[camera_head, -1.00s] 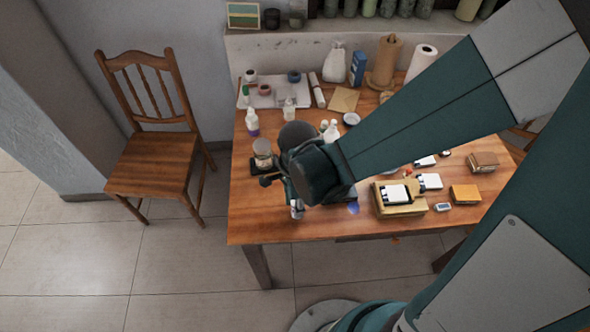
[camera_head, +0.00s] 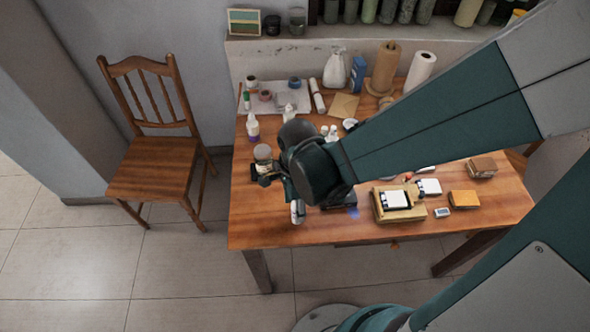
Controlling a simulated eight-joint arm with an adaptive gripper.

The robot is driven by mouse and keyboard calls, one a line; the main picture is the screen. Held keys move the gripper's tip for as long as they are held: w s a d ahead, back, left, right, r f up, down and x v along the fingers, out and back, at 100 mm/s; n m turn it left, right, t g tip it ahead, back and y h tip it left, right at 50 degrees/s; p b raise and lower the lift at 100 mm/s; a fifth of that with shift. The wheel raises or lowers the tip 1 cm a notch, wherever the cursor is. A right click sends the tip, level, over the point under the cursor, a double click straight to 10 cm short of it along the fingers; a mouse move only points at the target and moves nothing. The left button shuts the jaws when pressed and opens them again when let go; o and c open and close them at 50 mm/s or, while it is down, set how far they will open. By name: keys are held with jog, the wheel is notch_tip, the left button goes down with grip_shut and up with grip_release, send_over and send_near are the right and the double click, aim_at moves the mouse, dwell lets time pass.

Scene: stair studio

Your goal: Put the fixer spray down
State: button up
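A small white bottle, which looks like the fixer spray (camera_head: 297,214), shows at the end of my gripper (camera_head: 293,200), over the front left part of the wooden table (camera_head: 265,225). My gripper seems shut on it; my dark wrist hides most of the fingers and the bottle's upper part. The bottle looks roughly upright. I cannot tell whether its base touches the tabletop.
A jar (camera_head: 263,153) stands on a dark base just left of my wrist. A white bottle with a purple label (camera_head: 253,127) is behind it. A box with white cards (camera_head: 396,204) lies to the right. The table's front left corner is bare. A wooden chair (camera_head: 155,165) stands left.

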jog(key=shift+r+p, duration=1.15)
jog(key=shift+r, duration=3.65)
jog(key=d+r+n+t, duration=0.7)
jog(key=d+r+n, duration=0.9)
jog(key=d, duration=0.2)
jog(key=shift+w+r, duration=0.25)
jog(key=shift+r, duration=0.15)
